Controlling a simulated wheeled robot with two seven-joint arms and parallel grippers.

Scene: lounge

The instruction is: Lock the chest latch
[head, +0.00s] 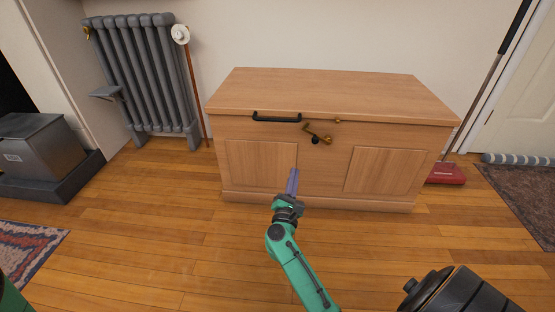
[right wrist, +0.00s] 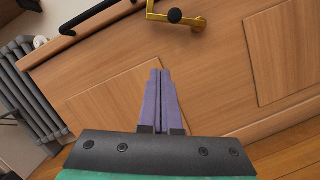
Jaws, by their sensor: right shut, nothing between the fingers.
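The wooden chest (head: 330,90) stands against the wall with its lid down. Its brass latch (head: 318,134) with a dark round knob is on the front face, just right of the black bar handle (head: 277,118). The latch lever lies at a slant in the head view. The latch also shows at the top of the right wrist view (right wrist: 176,17). My right gripper (head: 293,172) is shut and empty, with its purple fingers together. It is below and slightly left of the latch, apart from it. My left gripper is out of view.
A grey radiator (head: 148,80) stands left of the chest, with a copper pipe between them. A red-based upright cleaner (head: 445,173) stands to the right. The wooden floor (head: 170,230) before the chest is clear. Rugs lie at both sides.

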